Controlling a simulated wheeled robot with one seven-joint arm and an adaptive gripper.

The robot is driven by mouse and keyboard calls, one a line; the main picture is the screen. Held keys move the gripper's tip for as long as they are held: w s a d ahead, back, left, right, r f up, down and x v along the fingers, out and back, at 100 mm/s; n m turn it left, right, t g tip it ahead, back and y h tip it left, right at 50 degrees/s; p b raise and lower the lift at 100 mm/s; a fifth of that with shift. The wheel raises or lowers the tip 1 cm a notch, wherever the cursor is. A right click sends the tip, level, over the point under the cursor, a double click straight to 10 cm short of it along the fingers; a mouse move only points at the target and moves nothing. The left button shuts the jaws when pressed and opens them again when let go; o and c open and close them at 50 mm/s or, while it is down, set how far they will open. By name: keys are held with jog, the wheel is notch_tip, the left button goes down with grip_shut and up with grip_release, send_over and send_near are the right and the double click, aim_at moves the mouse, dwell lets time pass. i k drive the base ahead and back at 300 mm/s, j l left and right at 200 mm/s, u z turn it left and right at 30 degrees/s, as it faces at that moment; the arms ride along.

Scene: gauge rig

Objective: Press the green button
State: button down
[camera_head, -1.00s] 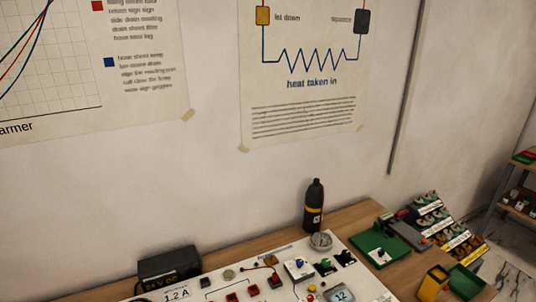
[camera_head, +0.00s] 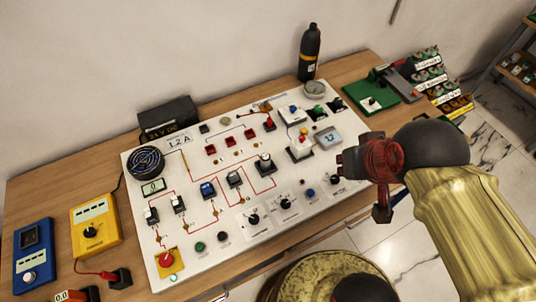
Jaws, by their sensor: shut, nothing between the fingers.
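The green button (camera_head: 199,247) is a small round cap low on the white gauge panel (camera_head: 135,185), near its front left edge. A dark button (camera_head: 222,236) sits just to its right, and a red knob on a yellow plate (camera_head: 168,262) is to its left. My gripper (camera_head: 347,162) is at the panel's right side, pointing left, shut and empty. It is well to the right of the green button and apart from it. Whether it touches the panel's right edge cannot be told.
The panel carries switches, knobs and a red lever (camera_head: 269,122). A black bottle (camera_head: 310,52) and a power box (camera_head: 168,117) stand behind it. Yellow (camera_head: 95,225) and blue (camera_head: 33,255) meters lie left. A round stool (camera_head: 300,280) is in front.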

aim_at(199, 246)
jog(key=k+j+u, duration=0.1)
jog(key=j+u, duration=0.15)
jog(key=u, duration=0.15)
jog(key=j+u, duration=0.2)
jog(key=u, duration=0.25)
jog(key=j+u, duration=0.4)
jog(key=k+l, duration=0.05)
jog(key=l, duration=0.05)
